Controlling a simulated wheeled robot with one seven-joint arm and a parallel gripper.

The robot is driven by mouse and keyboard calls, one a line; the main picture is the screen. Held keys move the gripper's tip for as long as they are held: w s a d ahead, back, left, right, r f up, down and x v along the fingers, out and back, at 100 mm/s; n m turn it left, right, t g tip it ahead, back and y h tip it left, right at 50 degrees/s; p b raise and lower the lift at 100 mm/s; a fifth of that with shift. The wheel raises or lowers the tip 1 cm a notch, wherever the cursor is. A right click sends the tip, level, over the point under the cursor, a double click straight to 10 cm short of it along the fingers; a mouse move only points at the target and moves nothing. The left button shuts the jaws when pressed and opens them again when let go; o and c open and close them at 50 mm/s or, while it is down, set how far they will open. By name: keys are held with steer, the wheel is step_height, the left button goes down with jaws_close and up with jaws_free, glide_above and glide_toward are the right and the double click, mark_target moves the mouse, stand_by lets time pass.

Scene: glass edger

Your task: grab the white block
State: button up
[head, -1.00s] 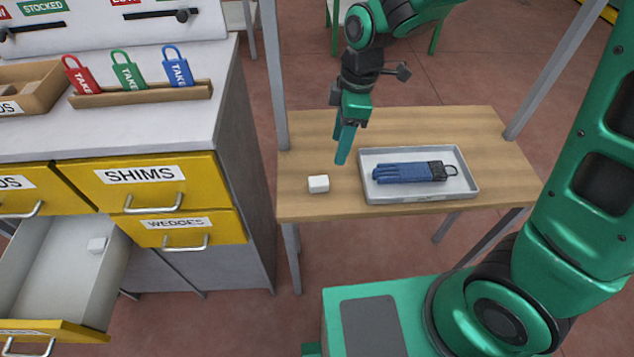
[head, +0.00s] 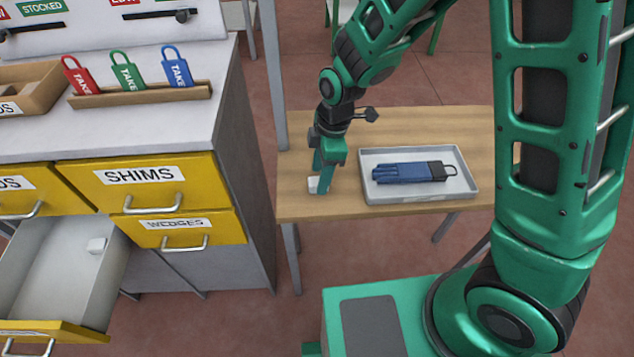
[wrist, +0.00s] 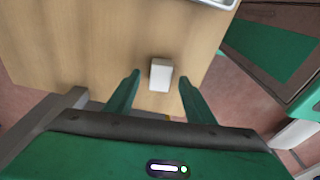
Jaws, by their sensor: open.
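The white block (head: 312,184) sits on the wooden table near its left front corner, partly hidden behind a finger in the head view. My gripper (head: 320,184) is open and points down at it. In the wrist view the white block (wrist: 161,75) appears between the two fingertips (wrist: 159,77), with a gap on each side. No contact shows, and I cannot tell how far the fingertips are above the tabletop.
A table post (head: 271,80) rises at the left. The cabinet (head: 250,150) carries red, green and blue tags in a wooden rack (head: 140,95).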

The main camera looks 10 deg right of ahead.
steer(key=shift+a+f, duration=0.1)
steer(key=shift+f, duration=0.6)
steer(key=c, duration=1.1)
steer(key=shift+c, duration=0.2)
steer(key=shift+r, duration=0.15)
